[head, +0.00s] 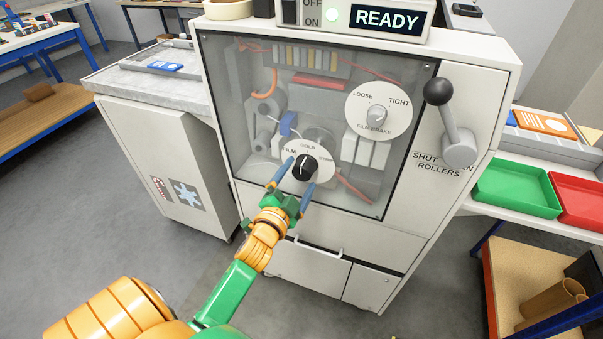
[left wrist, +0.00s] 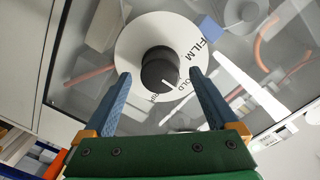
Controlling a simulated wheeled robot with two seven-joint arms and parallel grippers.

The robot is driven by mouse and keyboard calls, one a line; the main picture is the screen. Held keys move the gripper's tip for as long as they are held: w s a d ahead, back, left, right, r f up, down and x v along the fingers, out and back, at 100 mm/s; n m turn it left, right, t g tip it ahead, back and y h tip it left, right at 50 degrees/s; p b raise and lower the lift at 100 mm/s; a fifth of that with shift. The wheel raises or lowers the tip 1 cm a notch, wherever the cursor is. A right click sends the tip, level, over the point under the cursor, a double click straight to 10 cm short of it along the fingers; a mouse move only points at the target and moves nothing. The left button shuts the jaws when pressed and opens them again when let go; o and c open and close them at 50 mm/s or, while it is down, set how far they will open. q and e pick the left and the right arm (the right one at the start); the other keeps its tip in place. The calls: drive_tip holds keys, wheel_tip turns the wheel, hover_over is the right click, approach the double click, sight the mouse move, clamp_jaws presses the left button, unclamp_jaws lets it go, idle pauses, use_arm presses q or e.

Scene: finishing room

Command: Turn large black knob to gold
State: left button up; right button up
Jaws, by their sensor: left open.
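The large black knob (head: 304,167) sits on a round white dial (head: 322,174) low on the machine's clear front panel. The dial reads FILM at left, GOLD at top and a third label at right that I cannot read clearly. In the left wrist view a gap shows between the knob and each finger (left wrist: 160,76). My right gripper is not in view.
A film brake dial (head: 378,111) with a grey knob is above right on the panel. A black-ball lever (head: 448,120) stands at the machine's right. The READY display (head: 387,19) is on top. Green (head: 516,188) and red (head: 578,203) trays lie at right.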

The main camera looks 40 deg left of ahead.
use_arm(q)
drive_tip(key=v, duration=0.5)
drive_tip(key=shift+b, duration=0.3)
drive_tip(key=s+d+f+n+g+h, duration=0.1)
drive_tip(key=s+d+f+g, duration=0.15)
drive_tip(key=f, duration=0.65)
drive_tip(key=s+d+f+n+g+h, duration=0.1)
drive_tip(key=s+f+g, duration=0.2)
drive_tip(key=f, duration=0.6)
drive_tip(key=s+d+f+g+h, duration=0.1)
drive_tip(key=s+d+f+g, duration=0.1)
drive_tip(key=f, duration=0.6)
drive_tip(key=s+d+f+n+g, duration=0.1)
drive_tip(key=s+f+g, duration=0.3)
drive_tip(key=s+f, duration=0.3)
drive_tip(key=s+d+f+n+g, duration=0.1)
drive_tip(key=s+f+g, duration=0.3)
drive_tip(key=s, duration=1.4)
wheel_tip(320, 180, down, 4)
drive_tip(key=shift+d+f+n+g+h, duration=0.15)
drive_tip(key=shift+d+n+g+h, duration=0.2)
drive_tip(key=shift+d, duration=0.4)
